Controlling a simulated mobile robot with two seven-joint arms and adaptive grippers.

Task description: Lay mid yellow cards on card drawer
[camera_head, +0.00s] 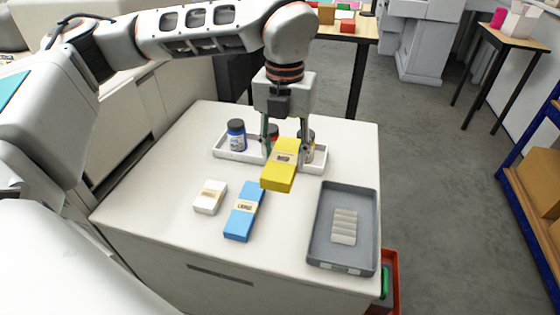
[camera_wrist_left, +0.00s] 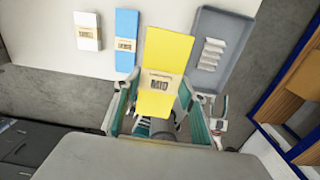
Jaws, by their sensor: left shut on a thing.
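The yellow card pack (camera_head: 280,171), with a paper band marked MID, is held in my left gripper (camera_head: 285,145) above the table. It also shows in the left wrist view (camera_wrist_left: 168,58), between the two fingers of the left gripper (camera_wrist_left: 160,125). The card drawer (camera_head: 318,229) is a grey shallow tray at the table's right front, to the right of the yellow pack and apart from it. It also shows in the left wrist view (camera_wrist_left: 236,35). A pale ridged piece lies inside it. My right gripper is not in view.
A blue pack (camera_head: 240,222) marked LARGE and a white pack (camera_head: 210,198) lie left of the drawer. Behind the gripper, a white tray (camera_head: 228,154) holds a dark blue jar (camera_head: 236,135) and other jars, partly hidden. A red bin (camera_head: 392,270) stands beside the table's right edge.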

